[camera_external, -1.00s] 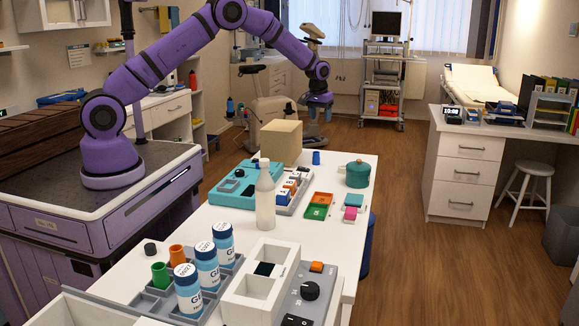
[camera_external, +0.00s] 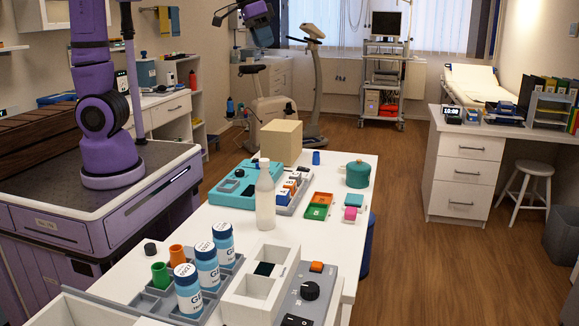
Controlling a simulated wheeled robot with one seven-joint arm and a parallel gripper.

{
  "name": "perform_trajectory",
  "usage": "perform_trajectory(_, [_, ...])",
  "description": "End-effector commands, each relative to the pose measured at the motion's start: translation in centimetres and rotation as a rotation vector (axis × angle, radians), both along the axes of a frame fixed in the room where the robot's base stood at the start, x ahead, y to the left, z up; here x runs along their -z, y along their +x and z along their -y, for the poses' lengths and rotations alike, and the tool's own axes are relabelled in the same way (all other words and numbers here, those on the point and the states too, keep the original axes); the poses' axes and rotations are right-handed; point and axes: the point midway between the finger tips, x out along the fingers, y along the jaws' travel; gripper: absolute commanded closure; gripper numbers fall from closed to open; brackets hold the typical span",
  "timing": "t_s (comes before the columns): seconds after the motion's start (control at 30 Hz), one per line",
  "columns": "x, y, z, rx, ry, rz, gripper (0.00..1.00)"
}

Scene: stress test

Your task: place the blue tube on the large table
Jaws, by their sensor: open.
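The blue tube (camera_external: 316,158), a small blue cylinder, stands upright on the far part of the long white table (camera_external: 338,178), which I take as the large table. It is right of a tan box and left of a teal pot. My gripper (camera_external: 262,36) is high near the top edge of the picture, up and to the left of the tube and well apart from it. It is small and dark here, open, and I see nothing held in it. Part of my arm is cut off by the top edge.
On the table are a tan box (camera_external: 281,142), a teal pot (camera_external: 358,174), a tall translucent bottle (camera_external: 265,197), coloured trays (camera_external: 319,206) and a grey rack (camera_external: 150,301) with white-blue bottles. Some bare tabletop shows around the tube.

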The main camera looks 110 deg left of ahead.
Motion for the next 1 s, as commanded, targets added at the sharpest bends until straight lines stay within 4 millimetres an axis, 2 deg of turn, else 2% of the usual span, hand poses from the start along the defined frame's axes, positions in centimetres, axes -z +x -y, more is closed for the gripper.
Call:
perform_trajectory(0.03, [-0.7, -1.6, 2.0, 0.041, 0.008, 0.013, 0.42])
perform_trajectory(0.1, [-1.3, -3.7, 4.2, 0.095, 0.018, 0.024, 0.42])
perform_trajectory(0.3, [-1.7, -10.2, 9.7, 0.242, 0.048, 0.056, 0.42])
perform_trajectory(0.5, [-0.6, -16.8, 13.7, 0.388, 0.081, 0.090, 0.42])
perform_trajectory(0.6, [0.3, -19.5, 15.1, 0.450, 0.096, 0.104, 0.42])
perform_trajectory(0.8, [1.7, -22.7, 16.3, 0.523, 0.115, 0.121, 0.42])
perform_trajectory(1.0, [2.1, -23.3, 16.5, 0.538, 0.120, 0.122, 0.42])
